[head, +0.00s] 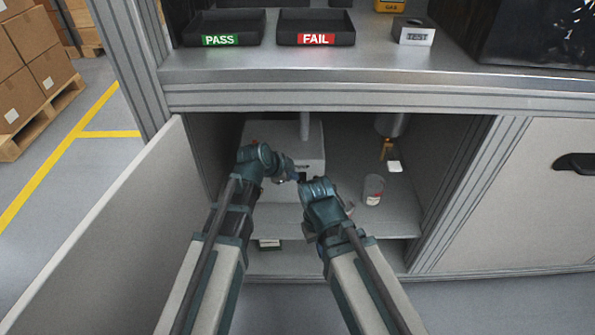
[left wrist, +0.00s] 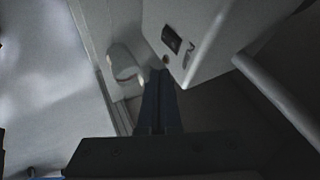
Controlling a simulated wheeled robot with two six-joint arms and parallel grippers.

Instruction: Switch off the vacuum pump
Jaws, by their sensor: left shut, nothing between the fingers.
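The vacuum pump looks to be the white box (head: 310,140) inside the open cabinet. In the left wrist view the white box (left wrist: 210,35) shows a dark switch (left wrist: 171,38) on its face, beside a small grey part. My left gripper (head: 299,179) is at the box's front, low on its face. In the left wrist view its blue fingers (left wrist: 158,75) are shut and empty, their tips just below the switch. I cannot tell whether they touch the box. My right arm's wrist is close beside on the right; its fingers cannot be made out.
The cabinet door (head: 110,240) stands open at left. The worktop above holds PASS (head: 222,25) and FAIL (head: 316,25) trays.

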